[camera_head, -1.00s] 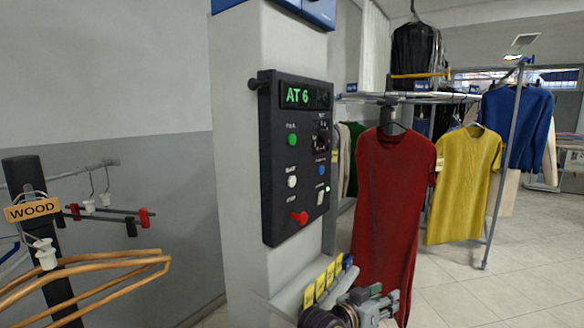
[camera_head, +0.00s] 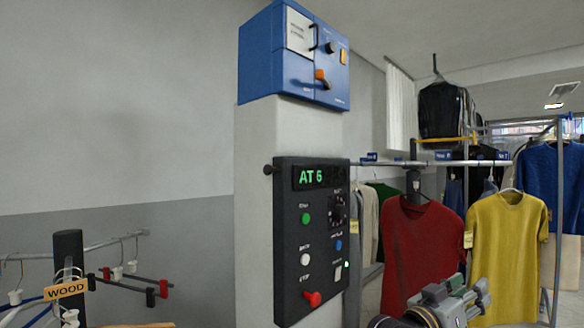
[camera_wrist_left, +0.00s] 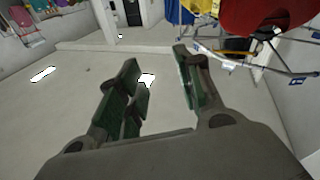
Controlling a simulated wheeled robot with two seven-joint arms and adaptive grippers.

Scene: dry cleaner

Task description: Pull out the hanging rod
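A metal hanging rod (camera_head: 395,163) with blue tags runs across the right side of the head view. A red garment (camera_head: 415,250) and a yellow garment (camera_head: 506,240) hang near it. Another thin metal rod (camera_head: 110,241) with hangers passes a dark post at the left; I cannot tell which rod the task names. My left gripper (camera_head: 468,292) is low in front of the red garment. In the left wrist view its green-padded fingers (camera_wrist_left: 160,88) are apart with nothing between them. It appears clear of both rods. My right gripper is not in view.
A pale column carries a black control panel (camera_head: 312,240) reading "AT 6", with a blue box (camera_head: 295,55) above. A metal upright (camera_head: 557,200) stands at right. The wrist view shows open floor (camera_wrist_left: 65,95).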

